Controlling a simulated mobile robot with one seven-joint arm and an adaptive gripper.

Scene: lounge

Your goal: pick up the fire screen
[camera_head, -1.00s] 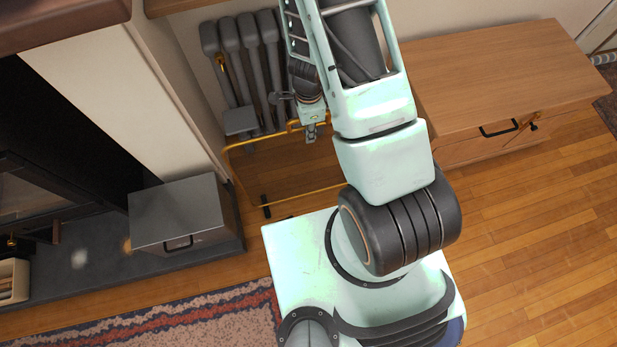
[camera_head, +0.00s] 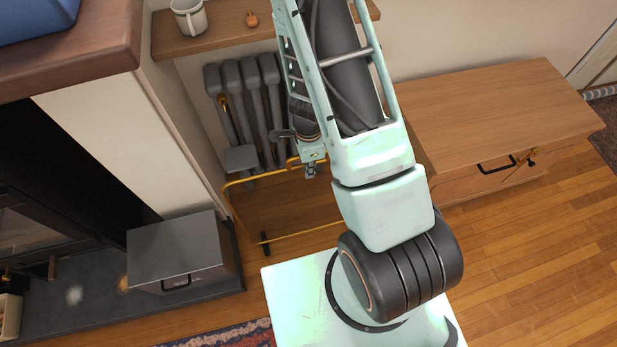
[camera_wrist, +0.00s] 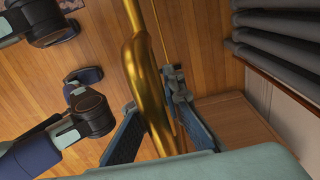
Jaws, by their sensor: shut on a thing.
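The fire screen (camera_head: 300,234) has a thin gold tubular frame. In the head view it stands on the wood floor in front of the radiator, with a dark foot near its lower left corner. My gripper (camera_head: 312,169) is at its upper rail, partly hidden by my arm. In the wrist view the thick gold bar (camera_wrist: 143,62) of the screen passes between the two fingers of my gripper (camera_wrist: 152,112), which are shut on it. The right part of the screen is hidden behind my arm.
A grey radiator (camera_head: 238,125) stands close behind the screen, under a wooden shelf (camera_head: 225,36) with a mug (camera_head: 189,16). A grey metal box (camera_head: 180,250) sits on the hearth at left. A wooden cabinet (camera_head: 490,105) stands at right, with open floor (camera_head: 545,255) before it.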

